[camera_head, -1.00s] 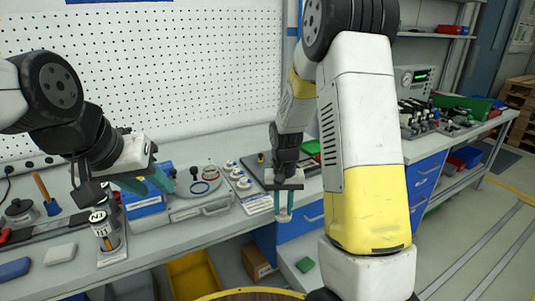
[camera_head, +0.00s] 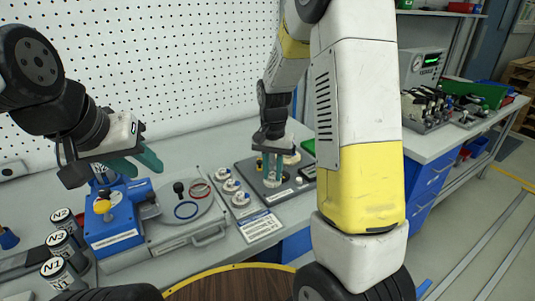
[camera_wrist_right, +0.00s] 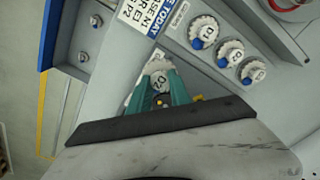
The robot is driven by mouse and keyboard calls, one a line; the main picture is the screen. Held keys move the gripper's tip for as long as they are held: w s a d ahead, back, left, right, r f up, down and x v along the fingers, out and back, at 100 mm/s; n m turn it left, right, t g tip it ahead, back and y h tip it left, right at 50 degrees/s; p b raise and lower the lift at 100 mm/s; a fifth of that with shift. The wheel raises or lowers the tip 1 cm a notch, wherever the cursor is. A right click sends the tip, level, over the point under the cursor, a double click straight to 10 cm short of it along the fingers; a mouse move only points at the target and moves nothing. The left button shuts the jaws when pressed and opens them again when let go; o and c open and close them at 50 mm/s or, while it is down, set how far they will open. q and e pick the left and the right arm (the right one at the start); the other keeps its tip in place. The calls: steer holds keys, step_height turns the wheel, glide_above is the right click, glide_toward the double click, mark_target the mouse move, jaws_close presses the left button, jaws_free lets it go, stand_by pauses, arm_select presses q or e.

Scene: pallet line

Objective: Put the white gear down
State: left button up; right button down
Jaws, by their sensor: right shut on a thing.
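My right gripper (camera_head: 272,168) points down over the dark grey plate (camera_head: 253,176) on the bench, its teal fingers close together. In the right wrist view the fingertips (camera_wrist_right: 162,95) are shut on a small round white gear (camera_wrist_right: 159,80) with a dark mark on its face. The fingers partly hide the gear in the head view, so I cannot tell whether it touches the plate. My left gripper (camera_head: 137,164) is at the left above the blue device, its teal fingers apart and empty.
Three white round parts with blue marks lie in a row (camera_head: 231,186) left of the plate, near a printed card (camera_head: 259,227). A blue device with a yellow knob (camera_head: 102,206), a grey case with rings (camera_head: 186,211) and canisters (camera_head: 62,246) stand left.

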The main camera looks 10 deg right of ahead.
steer(key=w+d, duration=0.1)
steer(key=w, duration=0.3)
steer(key=w+d+f, duration=0.1)
steer(key=w+d, duration=0.1)
steer(key=w, duration=0.3)
steer(key=w+d, duration=0.1)
steer(key=w, duration=0.3)
steer(key=shift+w+d+f, duration=0.2)
steer(key=shift+w+d, duration=0.2)
steer(key=shift+f, duration=1.75)
steer(key=shift+f, duration=0.1)
steer(key=c, duration=1.2)
jaws_free()
steer(key=shift+f, duration=0.1)
